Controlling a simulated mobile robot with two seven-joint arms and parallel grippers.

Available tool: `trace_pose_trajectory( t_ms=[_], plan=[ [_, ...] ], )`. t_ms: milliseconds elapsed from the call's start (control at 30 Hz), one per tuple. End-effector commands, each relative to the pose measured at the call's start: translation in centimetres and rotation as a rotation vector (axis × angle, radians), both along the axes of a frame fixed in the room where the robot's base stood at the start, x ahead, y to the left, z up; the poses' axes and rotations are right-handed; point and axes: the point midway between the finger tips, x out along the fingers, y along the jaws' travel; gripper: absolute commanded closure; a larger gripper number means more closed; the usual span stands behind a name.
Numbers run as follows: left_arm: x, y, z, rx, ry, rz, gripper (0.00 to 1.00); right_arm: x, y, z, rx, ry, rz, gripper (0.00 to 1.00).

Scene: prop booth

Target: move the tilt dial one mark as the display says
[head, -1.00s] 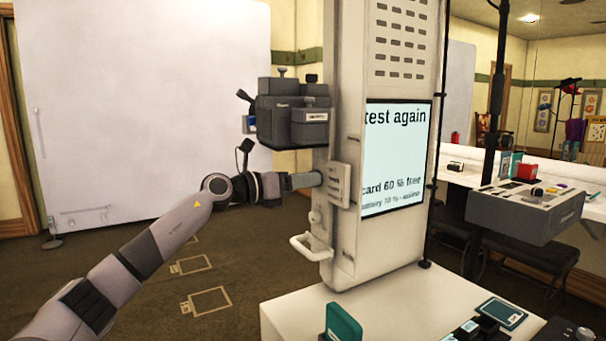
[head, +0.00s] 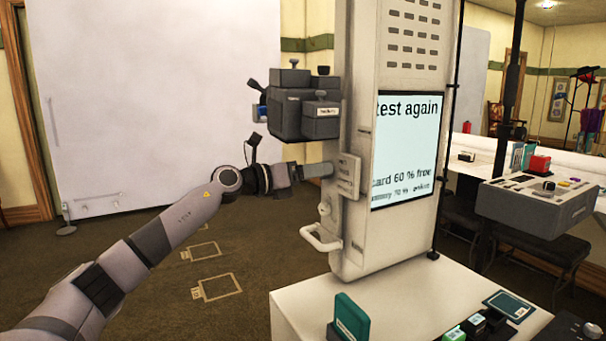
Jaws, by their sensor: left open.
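The display (head: 405,150) on the white column reads "test again", with "card 60 % free" and a smaller line below; its left edge cuts off letters. A small pale plate (head: 348,177) with printed marks sits on the column's left side. My left gripper (head: 322,171) is open, its fingers at this plate; I cannot tell whether they touch anything. A tilt dial is not clearly visible; it may be hidden behind the fingers. A small round knob (head: 325,209) sticks out lower on the same side. My right gripper is out of view.
Dark grey boxes (head: 303,108) are mounted on the column just above my left gripper. A white looped handle (head: 320,240) juts out below it. A white counter (head: 320,297) with a teal item (head: 350,318) stands in front. The floor to the left has open room.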

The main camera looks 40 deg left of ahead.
Motion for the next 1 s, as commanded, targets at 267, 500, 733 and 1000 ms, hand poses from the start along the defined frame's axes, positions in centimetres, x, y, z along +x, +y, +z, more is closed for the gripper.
trace_pose_trajectory(
  t_ms=[267,500,733,1000],
  plan=[
    [-2.2,0.7,-0.4,0.005,0.004,0.000,0.35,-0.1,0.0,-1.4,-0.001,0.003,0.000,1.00],
    [-4.0,1.3,-0.5,0.003,0.003,0.003,0.35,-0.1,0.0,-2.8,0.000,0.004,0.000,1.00],
    [-5.4,1.8,-0.5,0.000,0.003,0.002,0.35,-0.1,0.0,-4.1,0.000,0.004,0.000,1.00],
    [-6.4,2.0,-0.2,0.000,0.002,0.000,0.35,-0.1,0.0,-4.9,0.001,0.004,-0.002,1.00]
  ],
)
